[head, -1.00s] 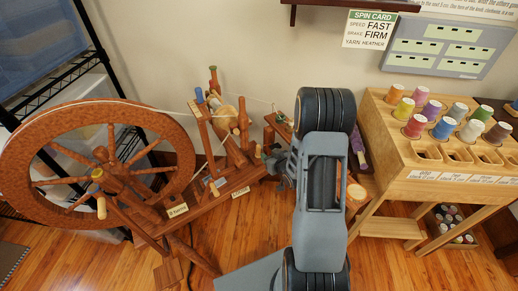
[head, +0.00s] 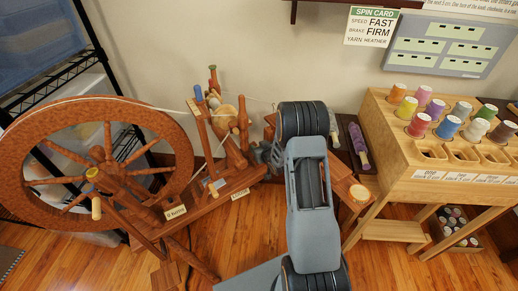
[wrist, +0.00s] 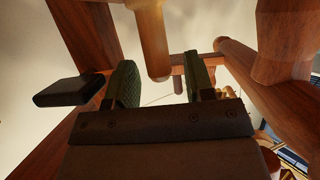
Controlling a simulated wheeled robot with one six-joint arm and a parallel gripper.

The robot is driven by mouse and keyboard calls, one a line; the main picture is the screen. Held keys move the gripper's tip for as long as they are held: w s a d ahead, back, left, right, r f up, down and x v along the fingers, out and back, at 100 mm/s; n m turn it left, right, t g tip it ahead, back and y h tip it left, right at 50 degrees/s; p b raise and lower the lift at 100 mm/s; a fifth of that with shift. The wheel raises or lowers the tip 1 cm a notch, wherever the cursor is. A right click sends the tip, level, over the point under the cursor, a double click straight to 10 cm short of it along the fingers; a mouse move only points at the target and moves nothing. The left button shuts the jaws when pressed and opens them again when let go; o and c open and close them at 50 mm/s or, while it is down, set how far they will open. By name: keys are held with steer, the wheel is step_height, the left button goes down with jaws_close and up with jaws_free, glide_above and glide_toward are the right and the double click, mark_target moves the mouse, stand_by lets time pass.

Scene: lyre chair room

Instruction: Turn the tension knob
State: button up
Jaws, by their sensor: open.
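The brown wooden spinning wheel (head: 95,170) stands at the left in the head view, with upright posts and pegs at its right end. A pale-tipped knob (head: 216,184) sits low on its frame, near two small labels I cannot read surely. I cannot tell which part is the tension knob. My gripper (head: 261,153) is beside the right end of the wheel frame, partly hidden by my arm. In the wrist view my gripper (wrist: 160,82) is open. A rounded wooden peg (wrist: 152,45) shows between the two fingers' lines, beyond the tips; contact is not clear.
Wooden posts (wrist: 285,45) crowd close around my gripper in the wrist view. A wooden rack of coloured spools (head: 440,125) stands at the right. A spin card (head: 371,26) on the wall reads speed fast, brake firm, yarn heather. Open floor lies in front.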

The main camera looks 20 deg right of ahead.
jaws_close()
steer(key=shift+f+m+h+b, duration=0.1)
steer(key=shift+m+h+b, duration=0.3)
steer(key=shift+h+b, duration=0.15)
steer(key=shift+m+h+b, duration=0.3)
steer(key=shift+m+h, duration=0.1)
steer(key=shift+h, duration=0.05)
jaws_free()
steer(key=p+v, duration=0.3)
steer(key=v, duration=1.1)
